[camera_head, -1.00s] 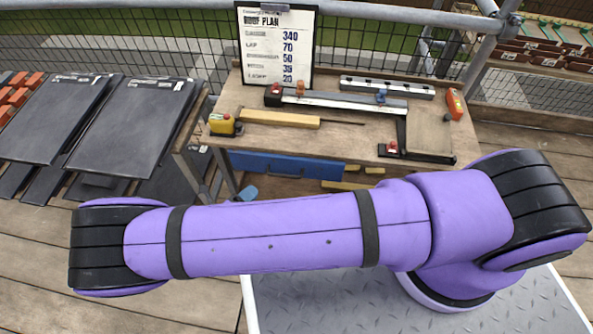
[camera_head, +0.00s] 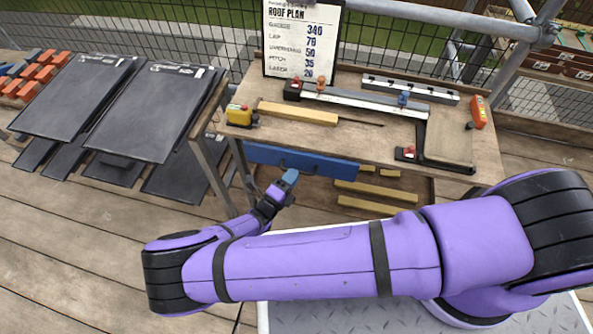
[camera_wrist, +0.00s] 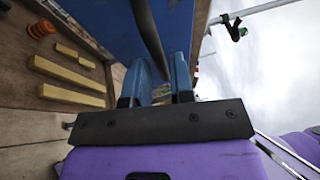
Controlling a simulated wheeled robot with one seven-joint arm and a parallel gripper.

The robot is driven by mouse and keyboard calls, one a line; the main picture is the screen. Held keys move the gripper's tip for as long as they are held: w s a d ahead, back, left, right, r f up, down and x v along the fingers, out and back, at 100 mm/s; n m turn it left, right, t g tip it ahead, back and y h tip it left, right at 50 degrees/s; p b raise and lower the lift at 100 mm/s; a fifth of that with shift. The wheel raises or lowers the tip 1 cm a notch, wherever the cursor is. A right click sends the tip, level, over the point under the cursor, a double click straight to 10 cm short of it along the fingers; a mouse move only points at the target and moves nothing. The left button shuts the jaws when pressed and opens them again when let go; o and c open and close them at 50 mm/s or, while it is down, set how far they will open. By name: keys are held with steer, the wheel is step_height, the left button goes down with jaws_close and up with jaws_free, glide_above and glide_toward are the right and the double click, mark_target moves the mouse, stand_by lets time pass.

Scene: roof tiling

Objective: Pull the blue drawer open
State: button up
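The blue drawer (camera_head: 325,168) is under the workbench top in the head view. Its front looks close to the bench edge, with no clear gap visible. In the wrist view the blue drawer front (camera_wrist: 100,22) fills the top, with a dark bar handle (camera_wrist: 147,30) running down it. My gripper (camera_head: 289,178) is at the drawer front. In the wrist view its two blue fingers (camera_wrist: 161,72) are apart, one on each side of the handle's lower end. A small gap seems to show between handle and fingers; contact cannot be made out.
The workbench (camera_head: 350,135) carries a yellow tool (camera_head: 240,116), a wooden block (camera_head: 298,112), a metal rail and a plan board (camera_head: 302,40). Yellow wood strips (camera_head: 375,191) lie on a shelf below. Dark tiles (camera_head: 150,110) stand at left. Deck floor in front is open.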

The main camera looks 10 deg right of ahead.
steer(key=shift+x, duration=1.2)
steer(key=shift+c, duration=0.4)
jaws_close()
steer(key=s+a, duration=0.4)
steer(key=s, duration=0.6)
steer(key=s+a, duration=0.3)
steer(key=s, duration=0.8)
steer(key=shift+s+a, duration=0.15)
steer(key=shift+a, duration=0.25)
steer(key=shift+o, duration=0.4)
jaws_free()
